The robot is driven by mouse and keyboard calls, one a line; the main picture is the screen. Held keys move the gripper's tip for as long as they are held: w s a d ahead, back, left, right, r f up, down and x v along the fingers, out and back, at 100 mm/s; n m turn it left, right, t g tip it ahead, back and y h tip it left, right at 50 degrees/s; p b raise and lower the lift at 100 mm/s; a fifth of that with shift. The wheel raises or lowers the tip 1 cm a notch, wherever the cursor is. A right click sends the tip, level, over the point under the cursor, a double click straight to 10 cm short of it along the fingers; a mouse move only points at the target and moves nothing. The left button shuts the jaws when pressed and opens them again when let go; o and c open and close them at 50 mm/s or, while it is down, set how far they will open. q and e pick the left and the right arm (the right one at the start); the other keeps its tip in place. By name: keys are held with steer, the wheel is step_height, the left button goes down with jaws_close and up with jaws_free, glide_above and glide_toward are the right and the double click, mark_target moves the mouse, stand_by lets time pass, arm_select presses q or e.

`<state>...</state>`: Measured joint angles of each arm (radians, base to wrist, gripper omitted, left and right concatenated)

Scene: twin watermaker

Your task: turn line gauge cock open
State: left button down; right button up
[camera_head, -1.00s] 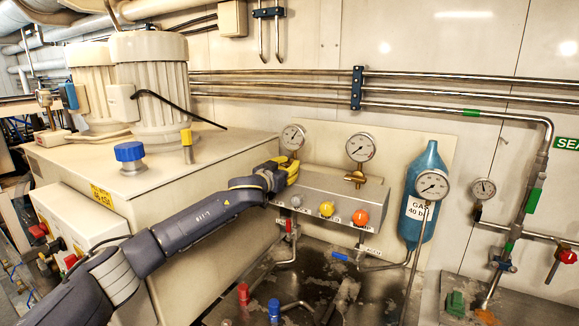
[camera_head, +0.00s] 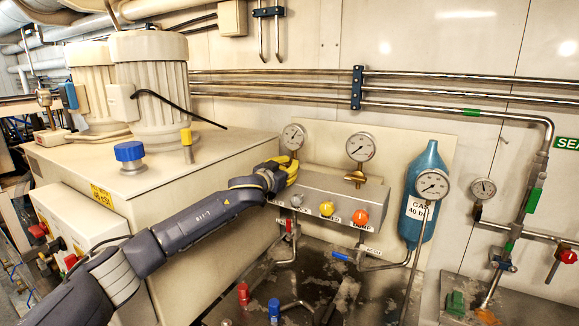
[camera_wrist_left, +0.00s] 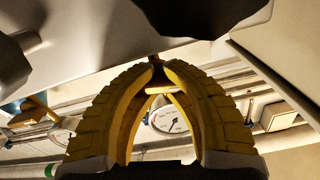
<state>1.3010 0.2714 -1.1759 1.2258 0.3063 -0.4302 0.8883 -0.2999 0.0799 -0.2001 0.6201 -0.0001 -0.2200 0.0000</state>
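My left gripper (camera_head: 289,168) has yellow fingers and is at the top left of the grey valve box, just under the left round gauge (camera_head: 293,137). In the left wrist view, the fingers (camera_wrist_left: 155,66) bow together and their tips nearly meet around a small cock. A short brass-coloured bar of the cock (camera_wrist_left: 160,89) shows between them, with the gauge (camera_wrist_left: 171,119) behind. The fingers hide most of this cock in the head view. The middle gauge (camera_head: 360,147) has a brass cock (camera_head: 356,178) below it, clear of my gripper. My right gripper is out of view.
The grey valve box (camera_head: 330,190) carries a yellow knob (camera_head: 327,209) and an orange knob (camera_head: 361,217) on its front. A blue gas bottle (camera_head: 426,165) with a gauge stands to the right. The beige cabinet (camera_head: 190,190) lies behind my left arm.

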arm_select(q)
steer(key=shift+d+r+m, duration=0.1)
steer(key=shift+r+m, duration=0.4)
steer(key=shift+m, duration=0.5)
steer(key=c, duration=1.4)
jaws_free()
steer(key=shift+c, duration=0.2)
steer(key=o, duration=0.4)
steer(key=shift+s+d, duration=0.1)
steer(key=o, duration=0.4)
steer(key=shift+o, duration=1)
steer(key=shift+s, duration=0.2)
steer(key=v, duration=1.1)
steer(key=shift+a+f, duration=0.45)
steer(key=shift+s, duration=0.15)
